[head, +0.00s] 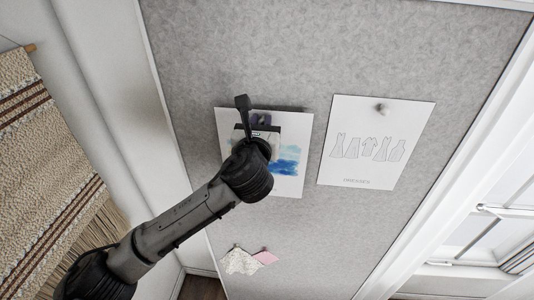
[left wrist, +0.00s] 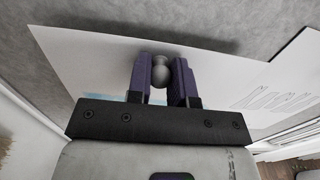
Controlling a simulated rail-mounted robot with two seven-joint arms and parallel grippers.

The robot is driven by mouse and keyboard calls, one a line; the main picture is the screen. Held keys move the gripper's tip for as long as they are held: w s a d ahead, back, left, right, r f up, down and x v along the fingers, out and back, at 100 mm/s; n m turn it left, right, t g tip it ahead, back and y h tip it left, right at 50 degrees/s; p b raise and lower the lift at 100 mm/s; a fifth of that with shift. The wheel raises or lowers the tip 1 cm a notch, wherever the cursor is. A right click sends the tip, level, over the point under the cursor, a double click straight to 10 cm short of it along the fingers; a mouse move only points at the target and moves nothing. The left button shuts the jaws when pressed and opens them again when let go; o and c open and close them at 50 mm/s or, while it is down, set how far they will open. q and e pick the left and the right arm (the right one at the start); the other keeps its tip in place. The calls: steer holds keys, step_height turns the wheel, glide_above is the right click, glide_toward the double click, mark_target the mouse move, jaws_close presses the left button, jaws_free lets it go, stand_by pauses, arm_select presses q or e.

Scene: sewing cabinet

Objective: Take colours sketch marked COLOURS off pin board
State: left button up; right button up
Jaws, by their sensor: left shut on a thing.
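The colours sketch (head: 293,138), a white sheet with blue watercolour patches, hangs on the grey pin board (head: 310,45) left of centre in the head view. My arm covers its middle and lower left, and no COLOURS lettering shows. My left gripper (left wrist: 160,72) is at the sheet's upper part, shut on a grey round-headed push pin (left wrist: 160,66), with a purple finger on each side of it. The sketch's white paper (left wrist: 85,62) spreads behind the fingers in the left wrist view. My right gripper is in neither view.
A second sheet (head: 366,165), with garment outlines and blurred lettering, hangs to the right under its own grey pin (head: 381,108). Fabric swatches (head: 242,262) are pinned below. A woven hanging (head: 45,150) is at left, a window (head: 500,235) at right. The upper board is bare.

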arm_select(q)
steer(key=s+a+p, duration=0.1)
steer(key=s+p, duration=0.2)
steer(key=s, duration=0.6)
steer(key=shift+s+a, duration=0.25)
steer(key=shift+s, duration=0.05)
stand_by(0.3)
